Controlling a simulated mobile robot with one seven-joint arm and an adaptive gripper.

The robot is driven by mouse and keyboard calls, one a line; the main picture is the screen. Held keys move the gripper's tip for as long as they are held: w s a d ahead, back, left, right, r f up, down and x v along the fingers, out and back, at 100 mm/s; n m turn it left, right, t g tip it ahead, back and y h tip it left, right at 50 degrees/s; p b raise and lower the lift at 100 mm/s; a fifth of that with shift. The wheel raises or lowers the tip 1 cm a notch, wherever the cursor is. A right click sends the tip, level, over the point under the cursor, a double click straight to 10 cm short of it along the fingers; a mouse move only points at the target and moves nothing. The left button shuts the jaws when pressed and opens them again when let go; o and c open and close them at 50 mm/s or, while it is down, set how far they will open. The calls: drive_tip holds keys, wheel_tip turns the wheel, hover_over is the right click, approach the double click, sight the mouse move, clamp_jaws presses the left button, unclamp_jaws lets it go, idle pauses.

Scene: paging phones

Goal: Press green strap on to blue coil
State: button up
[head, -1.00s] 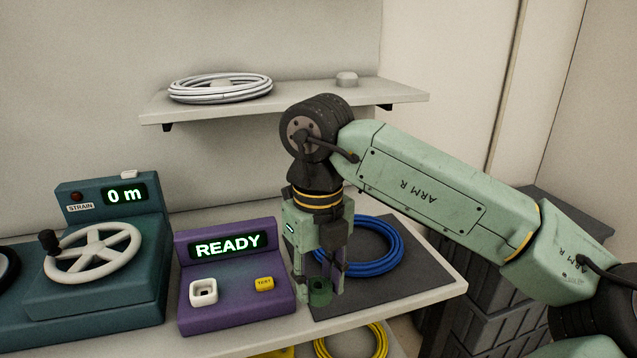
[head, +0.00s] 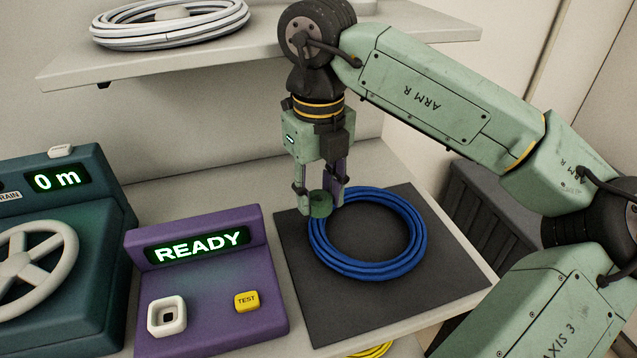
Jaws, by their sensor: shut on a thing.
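The blue coil (head: 372,266) lies flat on a dark grey mat (head: 315,315) on the bench. My gripper (head: 321,204) points down over the coil's back left part. It is shut on the green strap (head: 320,206), a small dark green curled piece between the fingertips. The strap appears at or just above the coil's upper left rim. I cannot tell whether it touches the coil. The fingers hide part of the strap and of the coil's rim.
A purple tester (head: 215,290) reading READY, with a white socket and yellow TEST button, stands left of the mat. A teal machine (head: 60,270) with a handwheel is at far left. A shelf (head: 250,48) with a white coil (head: 170,25) hangs above. A yellow coil (head: 372,350) shows below.

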sight(319, 235)
drive_tip(key=shift+f+b, duration=2)
drive_tip(key=shift+f, duration=0.95)
drive_tip(key=shift+f+b, duration=0.35)
drive_tip(key=shift+f, duration=0.05)
drive_tip(key=o, duration=0.9)
drive_tip(key=shift+o, duration=0.5)
drive_tip(key=o, duration=0.4)
drive_tip(key=shift+c, duration=0.2)
drive_tip(key=shift+r, duration=0.1)
drive_tip(key=shift+r+p, duration=2.2)
drive_tip(key=shift+r, duration=1.25)
